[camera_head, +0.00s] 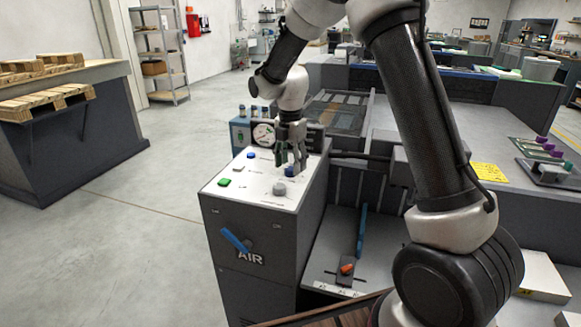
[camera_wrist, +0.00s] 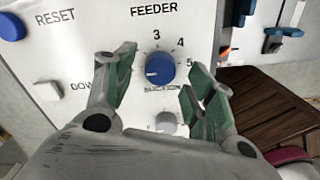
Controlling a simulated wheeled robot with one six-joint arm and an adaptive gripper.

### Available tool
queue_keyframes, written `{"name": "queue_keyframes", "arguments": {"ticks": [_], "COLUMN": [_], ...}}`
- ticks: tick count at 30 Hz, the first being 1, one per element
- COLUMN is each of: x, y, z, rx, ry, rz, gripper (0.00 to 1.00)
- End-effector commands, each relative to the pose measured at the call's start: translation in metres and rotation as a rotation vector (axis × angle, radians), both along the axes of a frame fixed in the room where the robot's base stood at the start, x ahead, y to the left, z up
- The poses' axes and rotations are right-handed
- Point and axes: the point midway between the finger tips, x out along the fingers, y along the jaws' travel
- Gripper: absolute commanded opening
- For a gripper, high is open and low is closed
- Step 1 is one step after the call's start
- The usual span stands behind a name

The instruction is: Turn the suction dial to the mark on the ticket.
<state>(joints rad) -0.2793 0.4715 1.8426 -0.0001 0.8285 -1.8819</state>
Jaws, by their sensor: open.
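The suction dial (camera_wrist: 160,69) is a round blue knob on a white panel, above the word SUCTION, with the numbers 3, 4 and 5 around its upper right. A faint pale mark shows on its left part, but I cannot tell its exact setting. The dial (camera_head: 289,171) also shows in the head view, on top of the grey AIR cabinet. My gripper (camera_wrist: 159,75) is open, with one green-padded finger on each side of the dial; I see no clear contact. In the head view my gripper (camera_head: 289,160) points down over the panel. A yellow paper (camera_head: 489,172), possibly the ticket, lies at right, unreadable.
A grey knob (camera_wrist: 168,121) sits just below the dial. A blue button (camera_wrist: 11,26) and a pale switch (camera_wrist: 47,90) are at left. A green button (camera_head: 224,182) and a gauge (camera_head: 264,134) are on the cabinet. A blue lever (camera_head: 237,240) is on its front.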

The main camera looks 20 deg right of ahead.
Motion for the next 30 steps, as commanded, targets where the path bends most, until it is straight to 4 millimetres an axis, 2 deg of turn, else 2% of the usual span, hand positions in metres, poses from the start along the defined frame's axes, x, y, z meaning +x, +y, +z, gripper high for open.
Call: {"name": "queue_keyframes", "arguments": {"ticks": [5, 13, 21, 30], "x": [0.000, 0.000, 0.000, 0.000], "y": [0.000, 0.000, 0.000, 0.000], "z": [-0.015, -0.017, -0.016, -0.016], "rx": [0.000, 0.001, 0.001, 0.001], "ry": [0.000, -0.001, -0.001, -0.001], "rz": [-0.001, -0.001, -0.001, -0.027], "gripper": [0.55, 0.55, 0.08, 0.08]}}
